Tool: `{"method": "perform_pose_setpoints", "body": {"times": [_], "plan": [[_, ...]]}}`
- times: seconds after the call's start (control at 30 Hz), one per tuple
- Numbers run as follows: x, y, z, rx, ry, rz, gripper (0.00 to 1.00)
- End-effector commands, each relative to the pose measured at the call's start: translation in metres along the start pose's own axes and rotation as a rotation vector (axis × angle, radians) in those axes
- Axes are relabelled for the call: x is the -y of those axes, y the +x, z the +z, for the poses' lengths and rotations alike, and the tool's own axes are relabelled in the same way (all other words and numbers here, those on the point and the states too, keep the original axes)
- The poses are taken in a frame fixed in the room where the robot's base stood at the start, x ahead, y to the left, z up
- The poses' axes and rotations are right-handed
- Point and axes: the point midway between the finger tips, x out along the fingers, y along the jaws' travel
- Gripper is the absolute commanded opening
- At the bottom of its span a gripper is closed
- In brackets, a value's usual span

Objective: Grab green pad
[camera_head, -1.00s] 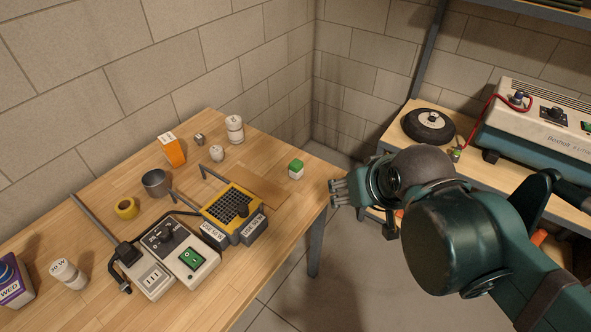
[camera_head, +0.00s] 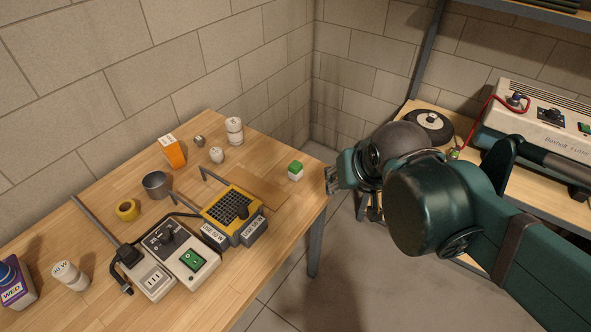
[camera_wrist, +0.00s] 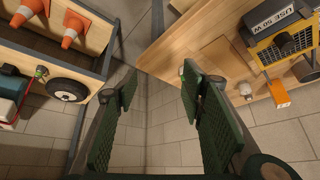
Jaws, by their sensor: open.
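A small block with a green top and white base (camera_head: 295,171) sits near the right edge of the wooden table; it is the only thing like a green pad that I see. My gripper (camera_head: 332,180) is to its right, just off the table edge, apart from it. In the wrist view my gripper (camera_wrist: 160,85) is open and empty between its two green ribbed fingers, with the floor behind.
The wooden table (camera_head: 95,199) holds a yellow-framed device (camera_head: 232,207), a grey switch box (camera_head: 193,259), an orange box (camera_head: 173,152), a metal cup (camera_head: 156,185) and yellow tape (camera_head: 127,210). A shelf with a black wheel (camera_head: 432,124) stands at right. Floor lies between.

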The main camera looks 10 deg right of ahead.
Motion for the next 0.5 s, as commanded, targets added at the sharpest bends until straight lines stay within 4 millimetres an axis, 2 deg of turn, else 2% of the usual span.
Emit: {"method": "perform_pose_setpoints", "body": {"times": [0.5], "plan": [[0.021,0.027,-0.048,0.079,0.144,0.053,0.40]]}}
